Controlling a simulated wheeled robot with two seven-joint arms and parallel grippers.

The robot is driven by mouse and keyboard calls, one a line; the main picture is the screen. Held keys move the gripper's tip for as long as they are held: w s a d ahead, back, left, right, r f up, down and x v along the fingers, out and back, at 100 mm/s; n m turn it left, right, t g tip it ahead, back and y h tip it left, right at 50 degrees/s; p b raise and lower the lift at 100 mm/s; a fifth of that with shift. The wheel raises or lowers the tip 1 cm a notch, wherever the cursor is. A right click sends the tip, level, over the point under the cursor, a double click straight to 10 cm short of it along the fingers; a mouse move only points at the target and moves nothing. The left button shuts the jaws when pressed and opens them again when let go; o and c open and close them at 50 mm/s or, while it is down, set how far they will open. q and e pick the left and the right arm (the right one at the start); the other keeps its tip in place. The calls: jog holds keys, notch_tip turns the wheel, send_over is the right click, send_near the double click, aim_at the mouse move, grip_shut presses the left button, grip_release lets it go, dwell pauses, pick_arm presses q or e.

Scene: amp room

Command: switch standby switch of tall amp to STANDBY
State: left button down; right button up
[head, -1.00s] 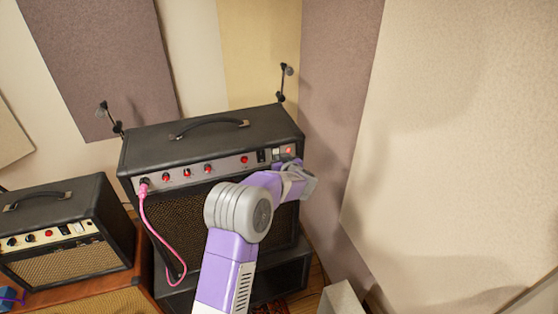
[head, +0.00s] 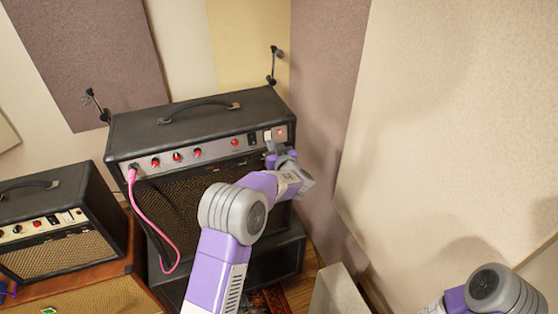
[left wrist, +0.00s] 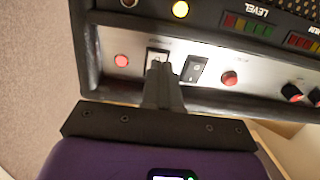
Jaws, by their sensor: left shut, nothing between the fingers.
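The tall amp (head: 190,116) is a black box with a silver control panel in the head view. Its panel carries a lit red lamp (head: 280,132) at the right end, then a pale-framed switch (head: 267,135) and a black rocker switch (head: 252,139). My left gripper (head: 271,150) is in front of the panel's right part, just below the pale-framed switch. In the left wrist view the shut, empty fingers (left wrist: 161,75) overlap the lower part of that switch (left wrist: 157,54). I cannot tell whether they touch it. The small label beside it is unreadable. My right gripper is out of view.
A pink cable (head: 143,215) plugs into the amp's left end. A smaller amp (head: 50,215) stands at the left on a brown cabinet (head: 100,295). Padded walls (head: 330,110) close in on the right. A pale block (head: 337,292) stands on the floor.

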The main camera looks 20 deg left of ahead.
pick_arm(q)
jog(key=v, duration=1.1)
jog(key=shift+s+d+b, duration=0.25)
jog(key=shift+d+b, duration=0.05)
jog(key=shift+b, duration=0.05)
jog(key=shift+r, duration=0.1)
notch_tip(320, 180, down, 17)
jog(key=s+d+m+h+b, duration=0.1)
jog(key=s+m+h+b, duration=0.15)
jog(key=h, duration=0.35)
jog(key=s+d+f+m+g+h+b, duration=0.1)
jog(key=s+d+f+g+h, duration=0.1)
jog(key=s+f, duration=0.45)
jog(key=s+d+f+m+g+h, duration=0.1)
jog(key=s+f+m+g+h, duration=0.2)
jog(key=f, duration=0.6)
jog(key=s+d+f+g+h+b, duration=0.1)
jog(key=s+d+f+g+h, duration=0.1)
jog(key=s, duration=0.9)
jog(key=s+d+f+n+g+h+b, duration=0.1)
jog(key=s+d+f+g+h, duration=0.1)
jog(key=s+d+f+g, duration=0.2)
jog(key=s+f+g, duration=0.1)
jog(key=s+f, duration=0.2)
jog(key=s, duration=0.5)
jog(key=shift+f, duration=0.25)
